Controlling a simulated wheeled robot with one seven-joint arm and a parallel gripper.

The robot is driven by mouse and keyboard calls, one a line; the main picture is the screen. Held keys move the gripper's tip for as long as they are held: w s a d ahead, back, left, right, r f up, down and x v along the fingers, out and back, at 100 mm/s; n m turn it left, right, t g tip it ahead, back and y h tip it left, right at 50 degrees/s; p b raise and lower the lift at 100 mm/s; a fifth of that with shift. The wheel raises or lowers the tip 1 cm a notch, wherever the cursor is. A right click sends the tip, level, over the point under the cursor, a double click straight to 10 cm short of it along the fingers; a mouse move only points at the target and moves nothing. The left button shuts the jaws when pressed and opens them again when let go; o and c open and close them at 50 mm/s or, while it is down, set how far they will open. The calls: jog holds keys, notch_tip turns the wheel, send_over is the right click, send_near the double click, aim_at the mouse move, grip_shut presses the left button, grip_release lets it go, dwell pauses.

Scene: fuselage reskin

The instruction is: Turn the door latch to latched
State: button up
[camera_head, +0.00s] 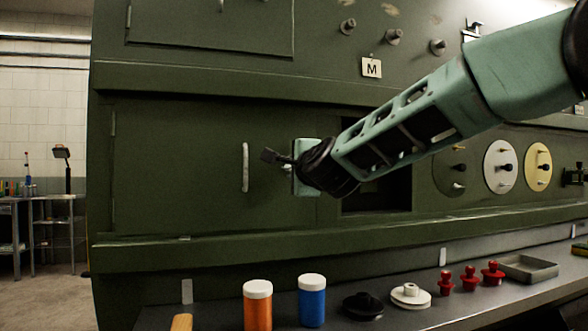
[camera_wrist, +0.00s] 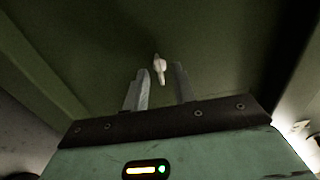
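The green door (camera_head: 180,170) lies flush in the fuselage wall and looks closed. It has a pale vertical handle (camera_head: 245,167). My gripper (camera_head: 274,160) is at the door, just right of the handle. In the wrist view my gripper (camera_wrist: 160,84) is open, with its two grey fingers apart. A small pale latch knob (camera_wrist: 159,68) shows between the fingertips, roughly lengthwise with them and nearer the right finger. I cannot tell whether either finger touches it. In the head view my gripper mostly hides the latch.
A dark square opening (camera_head: 400,190) is right of the door, partly behind my arm. A ledge (camera_head: 300,243) runs below. The bench (camera_head: 440,305) holds an orange bottle (camera_head: 257,306), a blue bottle (camera_head: 312,301), red plugs (camera_head: 469,279) and a grey tray (camera_head: 528,268).

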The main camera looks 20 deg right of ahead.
jog(key=s+p, duration=0.2)
jog(key=s, duration=1.5)
jog(key=shift+s+p, duration=0.2)
jog(key=shift+p, duration=0.2)
